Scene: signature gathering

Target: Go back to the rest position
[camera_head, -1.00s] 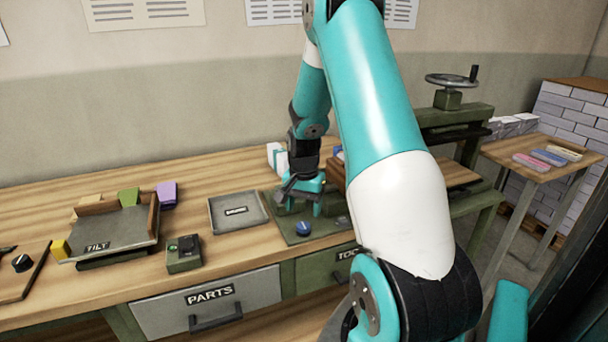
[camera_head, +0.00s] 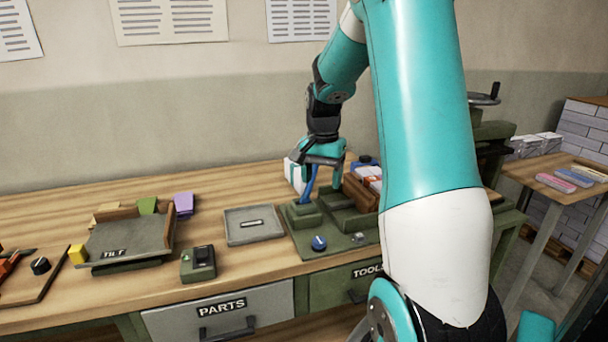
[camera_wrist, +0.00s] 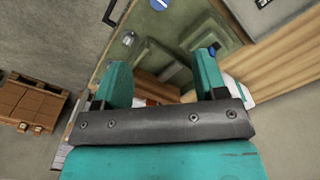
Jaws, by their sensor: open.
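My gripper (camera_head: 322,178) is above the green fixture on the bench, next to an upright blue lever (camera_head: 308,185). In the wrist view my gripper (camera_wrist: 162,66) has its two teal fingers spread, with nothing held between them. The green fixture (camera_head: 302,212) has a blue knob (camera_head: 319,243) on its front plate. The knob also shows at the top edge of the wrist view (camera_wrist: 160,4). The head view cannot tell whether a finger touches the lever.
A wooden box (camera_head: 360,192) with white and orange items stands just right of the gripper. A grey tray (camera_head: 265,234), a small green box (camera_head: 199,263) and a tilted tray (camera_head: 125,238) lie to the left. A press stands right, partly behind my arm. Air above the left bench is clear.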

